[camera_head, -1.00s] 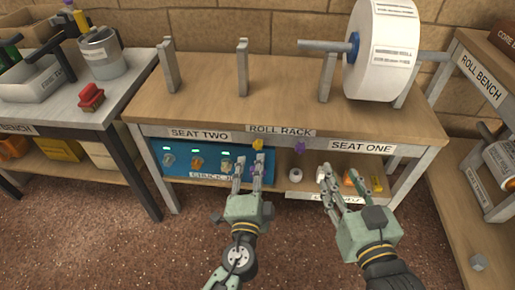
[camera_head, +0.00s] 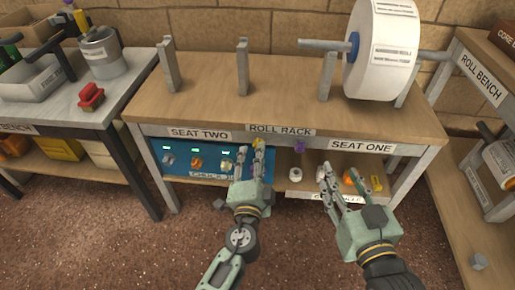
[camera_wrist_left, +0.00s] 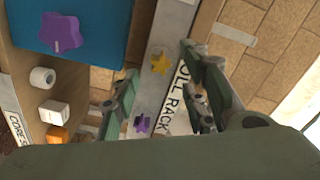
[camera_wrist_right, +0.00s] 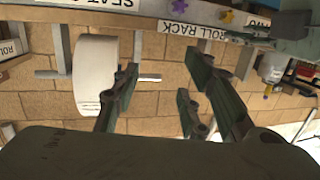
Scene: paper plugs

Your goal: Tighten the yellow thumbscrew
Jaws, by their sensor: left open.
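The yellow thumbscrew (camera_wrist_left: 160,63) is a small star-shaped knob on the front rail of the roll rack, beside the ROLL RACK label. In the head view the yellow thumbscrew (camera_head: 257,144) is partly hidden behind my left fingers. My left gripper (camera_head: 256,155) is open just in front of it; in the left wrist view the thumbscrew shows between the open fingers (camera_wrist_left: 158,80), apart from them. A purple thumbscrew (camera_wrist_left: 142,124) sits on the same rail. My right gripper (camera_head: 328,176) is open and empty before the rack's right half; the yellow thumbscrew also shows in the right wrist view (camera_wrist_right: 227,17).
A large paper roll (camera_head: 385,50) sits on a bar on the rack top. A blue panel (camera_head: 180,172) with knobs and a shelf of small plugs and cores (camera_head: 296,172) lie below the rail. Side benches stand left and right.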

